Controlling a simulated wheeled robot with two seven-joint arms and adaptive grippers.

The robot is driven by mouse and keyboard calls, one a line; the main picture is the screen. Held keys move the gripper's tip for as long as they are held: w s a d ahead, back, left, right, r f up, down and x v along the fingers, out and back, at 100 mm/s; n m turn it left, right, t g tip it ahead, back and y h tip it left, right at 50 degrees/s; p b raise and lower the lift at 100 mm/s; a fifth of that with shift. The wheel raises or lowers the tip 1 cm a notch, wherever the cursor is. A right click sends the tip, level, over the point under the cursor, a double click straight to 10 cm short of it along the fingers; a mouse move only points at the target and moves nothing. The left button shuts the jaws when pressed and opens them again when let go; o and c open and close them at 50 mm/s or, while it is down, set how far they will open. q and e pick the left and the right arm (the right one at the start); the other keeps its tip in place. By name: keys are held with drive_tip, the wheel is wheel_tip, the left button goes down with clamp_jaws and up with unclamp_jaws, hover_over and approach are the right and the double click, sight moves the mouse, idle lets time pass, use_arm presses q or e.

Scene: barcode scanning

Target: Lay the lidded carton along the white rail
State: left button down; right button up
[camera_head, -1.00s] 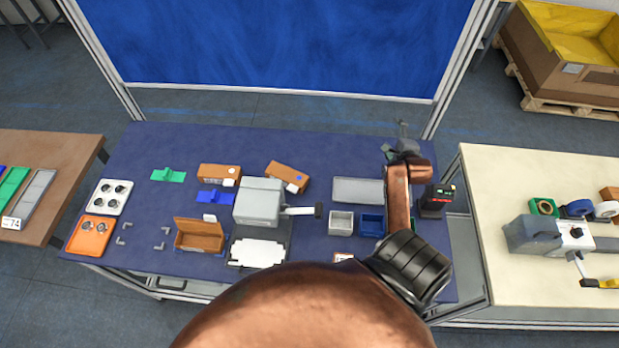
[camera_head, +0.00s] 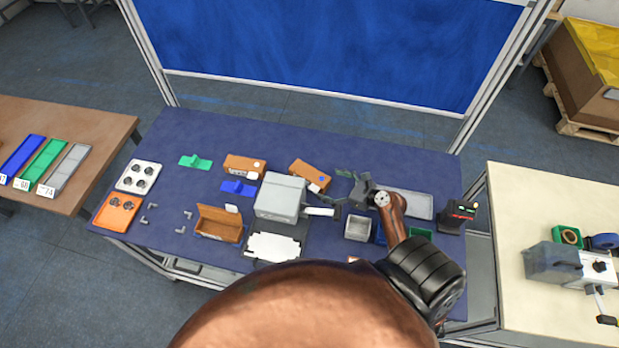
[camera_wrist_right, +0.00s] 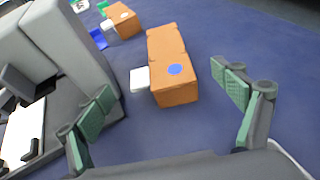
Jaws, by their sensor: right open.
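A brown closed carton with a blue dot (camera_head: 312,174) lies at the back middle of the blue table. In the right wrist view this carton (camera_wrist_right: 172,68) lies between and beyond my fingers, with a white tab at its left side. A second closed brown carton with a white dot (camera_head: 244,166) lies left of it. A brown carton with its lid raised (camera_head: 218,224) stands nearer the front. My right gripper (camera_head: 345,190) is open and empty, right of the blue-dotted carton and apart from it. I cannot pick out a white rail for certain. My left gripper is not in view.
A grey machine (camera_head: 281,198) stands left of my right gripper, close to the cartons. A grey bin (camera_head: 357,228), a flat grey tray (camera_head: 412,204) and a black scanner-like device (camera_head: 457,215) are to the right. The back strip of table is clear.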

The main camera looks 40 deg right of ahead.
sight(316, 181)
drive_tip(key=x, duration=0.4)
drive_tip(key=shift+a+f, duration=0.1)
drive_tip(key=shift+f, duration=0.25)
drive_tip(key=c, duration=1.3)
drive_tip(key=shift+r, duration=0.15)
drive_tip(key=shift+c, duration=0.2)
